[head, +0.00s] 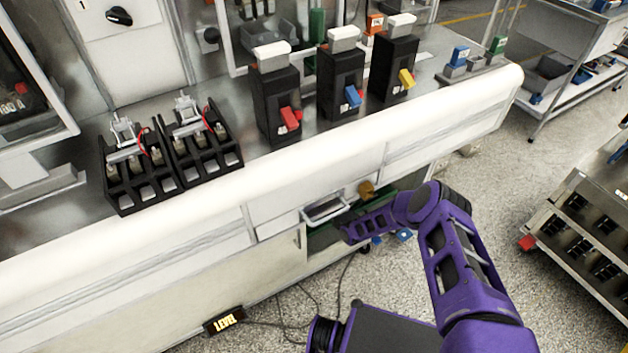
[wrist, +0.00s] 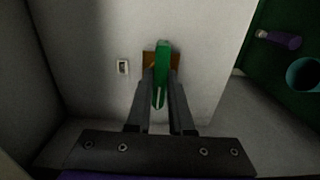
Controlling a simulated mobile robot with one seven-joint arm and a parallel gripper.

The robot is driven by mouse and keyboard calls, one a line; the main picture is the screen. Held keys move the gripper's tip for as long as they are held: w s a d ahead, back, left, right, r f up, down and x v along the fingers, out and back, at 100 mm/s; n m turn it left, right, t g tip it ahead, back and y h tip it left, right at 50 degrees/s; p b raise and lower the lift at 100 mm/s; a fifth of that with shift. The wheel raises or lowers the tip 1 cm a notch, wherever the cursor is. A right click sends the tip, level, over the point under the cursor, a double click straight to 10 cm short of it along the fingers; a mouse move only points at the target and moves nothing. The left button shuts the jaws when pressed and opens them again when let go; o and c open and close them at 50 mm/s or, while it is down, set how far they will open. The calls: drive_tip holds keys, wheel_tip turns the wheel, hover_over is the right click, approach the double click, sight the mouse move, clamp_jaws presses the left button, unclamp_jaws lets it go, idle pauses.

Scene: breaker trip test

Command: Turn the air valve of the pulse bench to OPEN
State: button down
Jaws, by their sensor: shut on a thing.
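The lever's lower end shows between the fingers. No OPEN mark is readable. In the head view, my purple arm reaches into a low opening in the bench front (head: 320,240). My gripper and the valve are hidden there.
A small white plate (wrist: 123,67) sits left of the lever. A dark green panel (wrist: 285,95) with a teal round part (wrist: 304,74) is at right. Cables cross the floor (head: 290,305).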

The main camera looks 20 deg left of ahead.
drive_tip(key=shift+m, duration=9)
drive_tip(key=c, duration=0.8)
unclamp_jaws()
drive_tip(key=shift+s+d, duration=0.1)
drive_tip(key=p+v, duration=0.2)
drive_tip(key=v, duration=1.5)
drive_tip(key=shift+p, duration=0.35)
